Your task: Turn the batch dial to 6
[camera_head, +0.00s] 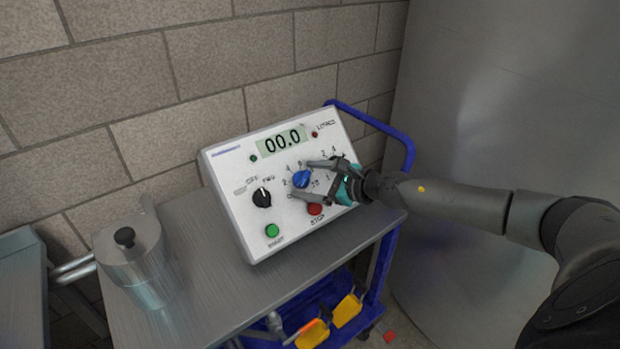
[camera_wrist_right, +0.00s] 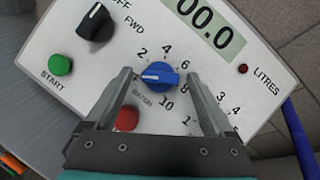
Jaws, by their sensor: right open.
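The blue batch dial (camera_head: 302,179) is on the sloped face of a white control box (camera_head: 228,190). In the right wrist view the dial (camera_wrist_right: 159,75) sits among the figures 2, 4, 6, 8 and 10. Its white mark points left, below the 2, toward a finger. My right gripper (camera_head: 301,180) is open, with one finger on each side of the dial; it also shows in the right wrist view (camera_wrist_right: 159,76). I cannot tell whether the fingers touch the dial. My left gripper is not in view.
The box also carries a display (camera_head: 283,141) reading 00.0, a black switch (camera_head: 262,197), a green START button (camera_head: 272,230) and a red STOP button (camera_head: 315,209). A metal pot (camera_head: 135,262) stands left of it on the grey cart top (camera_head: 210,290).

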